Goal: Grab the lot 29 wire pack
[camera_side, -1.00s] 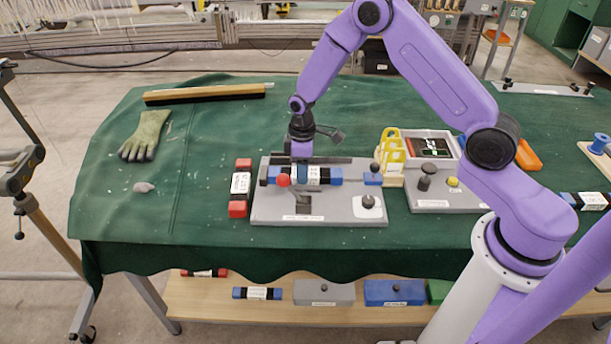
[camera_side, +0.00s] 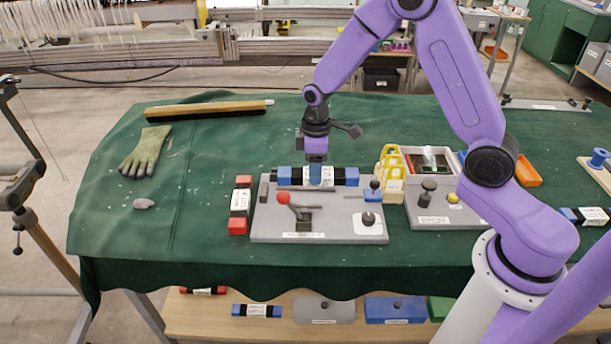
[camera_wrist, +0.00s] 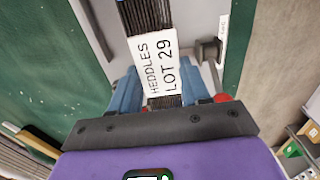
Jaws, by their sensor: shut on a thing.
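The lot 29 wire pack (camera_side: 346,177) has blue ends, a black wire bundle and a white label. In the wrist view its label (camera_wrist: 160,62) reads "HEDDLES LOT 29". My gripper (camera_side: 316,176) is shut around the pack's middle, with its blue fingers (camera_wrist: 160,88) on both sides of the label. The pack is held level, raised over the back part of the grey fixture plate (camera_side: 340,231). The exact gap below it is hard to tell.
A red-knobbed lever (camera_side: 283,198) stands on the plate below the pack. A red-ended pack (camera_side: 240,206) lies left of the plate. A yellow rack (camera_side: 391,168) and a grey control box (camera_side: 433,214) stand to the right. A glove (camera_side: 145,152) and brush (camera_side: 205,109) lie at left.

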